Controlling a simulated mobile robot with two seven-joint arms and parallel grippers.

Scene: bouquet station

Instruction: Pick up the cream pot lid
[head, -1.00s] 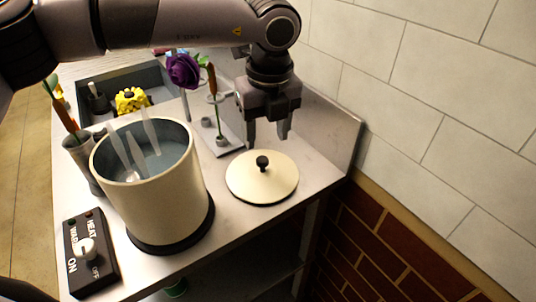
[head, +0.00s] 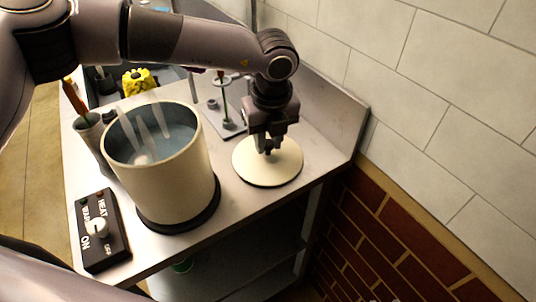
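The cream pot lid (head: 267,174) is a round disc lying flat on the counter, right of the cream pot (head: 165,181). Its dark knob (head: 268,151) is partly covered by my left gripper (head: 268,147). The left gripper points down over the lid, with its fingers at the knob. I cannot tell whether the fingers are closed on the knob or only around it. The pot is uncovered and stands on a dark round base, with pale translucent pieces in its grey interior. My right gripper is not in view.
A black control box (head: 100,230) with a white dial lies at the front left. A grey holder (head: 88,129) stands behind the pot's left side. A stem stand (head: 225,120) is behind the lid. A raised edge and tiled wall (head: 435,90) bound the right.

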